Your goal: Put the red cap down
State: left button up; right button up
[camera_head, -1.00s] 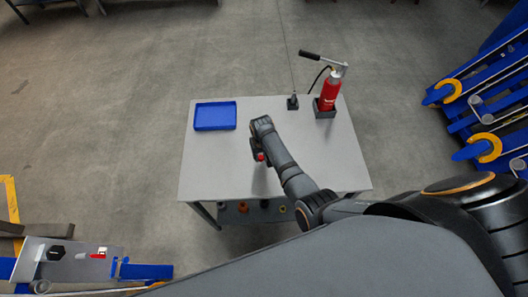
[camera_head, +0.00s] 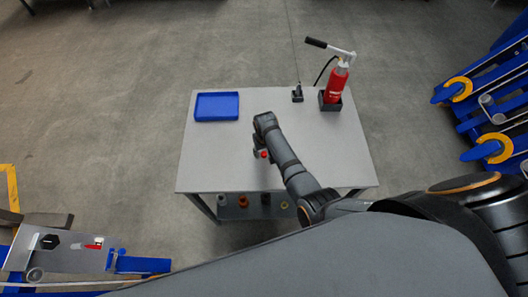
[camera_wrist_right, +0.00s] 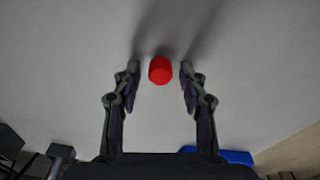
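The red cap (camera_head: 264,154) is at the grey tabletop (camera_head: 215,165), in the middle of the table's near half. It also shows in the right wrist view (camera_wrist_right: 160,70), between and slightly beyond my right gripper's fingertips (camera_wrist_right: 161,75). Both fingers are spread, with a visible gap on each side of the cap, so the gripper is open and not touching it. In the head view my right gripper (camera_head: 259,152) points down beside the cap and partly hides the area. The cap appears to rest on the table. My left gripper is not in view.
A blue tray (camera_head: 217,118) lies at the table's back left. Small parts sit on the lower shelf (camera_head: 240,212). The tabletop's middle left is clear.

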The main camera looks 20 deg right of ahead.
aim_at(265, 155)
pick_arm(q)
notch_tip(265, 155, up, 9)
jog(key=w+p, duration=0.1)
jog(key=p, duration=0.8)
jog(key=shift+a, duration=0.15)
pick_arm(e)
notch_tip(265, 155, up, 12)
jog(key=s, duration=0.1)
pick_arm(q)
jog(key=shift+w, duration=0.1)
